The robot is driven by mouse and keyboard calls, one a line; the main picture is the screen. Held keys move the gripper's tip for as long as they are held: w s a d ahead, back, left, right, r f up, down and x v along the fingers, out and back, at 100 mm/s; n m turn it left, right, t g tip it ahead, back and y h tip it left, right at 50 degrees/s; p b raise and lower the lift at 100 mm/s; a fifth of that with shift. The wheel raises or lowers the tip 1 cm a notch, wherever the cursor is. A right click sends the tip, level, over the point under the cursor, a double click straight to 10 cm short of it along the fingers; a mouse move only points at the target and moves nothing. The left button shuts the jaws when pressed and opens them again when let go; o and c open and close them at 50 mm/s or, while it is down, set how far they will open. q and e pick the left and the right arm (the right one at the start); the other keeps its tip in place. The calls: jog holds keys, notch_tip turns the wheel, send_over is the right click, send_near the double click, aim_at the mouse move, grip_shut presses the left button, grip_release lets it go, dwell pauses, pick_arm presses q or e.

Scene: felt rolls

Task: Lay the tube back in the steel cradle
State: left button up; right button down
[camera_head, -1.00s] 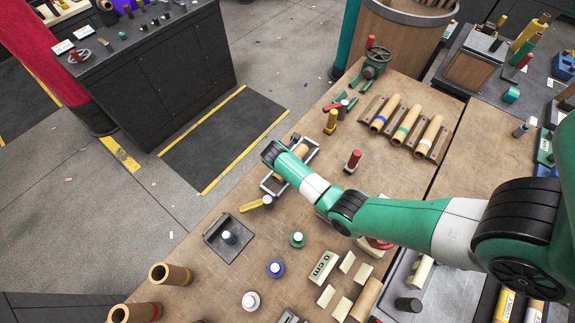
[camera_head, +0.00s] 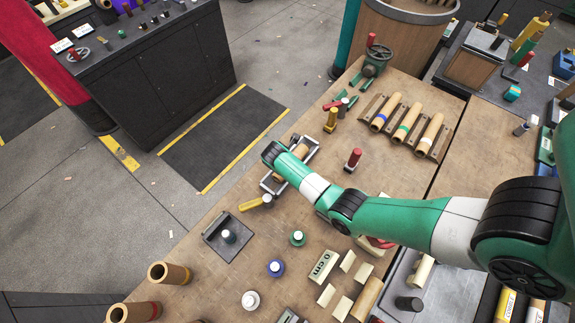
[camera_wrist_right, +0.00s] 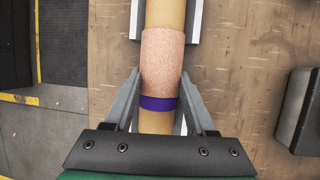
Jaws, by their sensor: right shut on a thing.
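The tan tube (camera_wrist_right: 163,60), with a pinkish felt wrap and a purple band, runs lengthwise through the right wrist view. My right gripper (camera_wrist_right: 160,90) is shut on it, with one finger on each side of the wrapped part. The steel cradle (camera_wrist_right: 194,22) shows its grey sides around the tube's far end. In the head view the cradle (camera_head: 313,147) sits near the table's left edge, partly hidden under my right wrist, with a bit of the tube (camera_head: 302,150) showing. I cannot tell whether the tube rests on the cradle. My left gripper is not in view.
A wooden rack (camera_head: 408,125) with several banded rolls stands at the back right. A red-topped stamp (camera_head: 352,160) and a yellow-handled tool (camera_head: 257,202) lie close to the cradle. The table's left edge drops to the floor beside it.

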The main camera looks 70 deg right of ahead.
dwell(0.4)
jog(key=shift+c, duration=0.7)
grip_release()
jog(key=shift+f, duration=0.1)
jog(key=p+v, duration=0.4)
jog(key=v, duration=0.6)
jog(key=shift+r, duration=0.4)
jog(key=shift+a+r+p, duration=0.3)
jog(key=shift+r, duration=0.1)
